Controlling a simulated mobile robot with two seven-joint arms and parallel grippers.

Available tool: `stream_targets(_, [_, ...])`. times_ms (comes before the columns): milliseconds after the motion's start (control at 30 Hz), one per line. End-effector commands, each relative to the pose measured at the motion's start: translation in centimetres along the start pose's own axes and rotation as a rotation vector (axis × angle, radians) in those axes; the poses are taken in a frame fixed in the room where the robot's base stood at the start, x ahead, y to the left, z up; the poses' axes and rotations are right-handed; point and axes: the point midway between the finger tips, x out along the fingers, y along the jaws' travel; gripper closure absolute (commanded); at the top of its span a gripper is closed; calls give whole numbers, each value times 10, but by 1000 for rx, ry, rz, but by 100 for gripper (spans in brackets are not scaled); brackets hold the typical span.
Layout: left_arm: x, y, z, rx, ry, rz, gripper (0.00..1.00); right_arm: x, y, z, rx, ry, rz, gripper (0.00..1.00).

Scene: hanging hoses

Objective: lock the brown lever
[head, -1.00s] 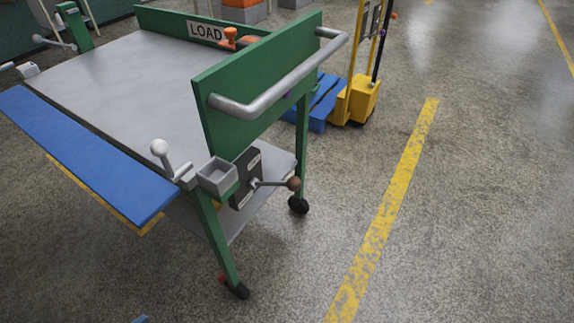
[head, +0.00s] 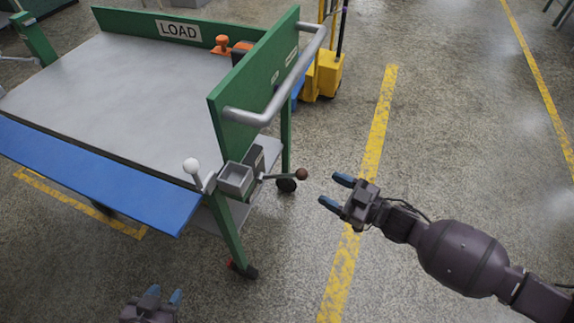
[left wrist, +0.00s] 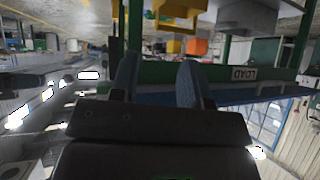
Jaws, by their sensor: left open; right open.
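The brown lever (head: 285,175) is a grey metal arm with a brown ball (head: 302,174) at its end. It sticks out to the right from a dark plate (head: 254,160) on the end of the green cart. My right gripper (head: 337,191) is open and empty, to the right of the brown ball and apart from it, above the floor. My left gripper (head: 162,296) is open and empty at the bottom edge of the head view, well below and left of the lever. Its fingers (left wrist: 157,82) also show in the left wrist view, with nothing between them.
The green cart has a grey top (head: 120,90), a blue flap (head: 90,175), a tubular handle (head: 285,85), a white-knobbed lever (head: 192,167) and a small grey box (head: 235,179). A yellow truck (head: 325,72) stands behind.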

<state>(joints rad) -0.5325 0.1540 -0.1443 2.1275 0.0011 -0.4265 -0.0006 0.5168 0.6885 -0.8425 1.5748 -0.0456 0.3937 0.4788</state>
Motion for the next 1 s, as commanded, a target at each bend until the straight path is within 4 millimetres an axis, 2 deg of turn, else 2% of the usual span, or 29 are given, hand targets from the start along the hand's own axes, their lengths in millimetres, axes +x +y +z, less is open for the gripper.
stream_targets(167, [1,0,3,0,-5,1,57,12,0,1,-1,2,-6,40])
stream_targets(500, [5,1,9,2,-15,2,57,68,0,2,0,1,-5,40])
stream_targets(700, [7,1,13,4,-20,4,57,94,0,2,0,0,-4,40])
stream_targets(1000, [7,1,14,5,-22,4,57,108,0,1,-1,-1,-3,40])
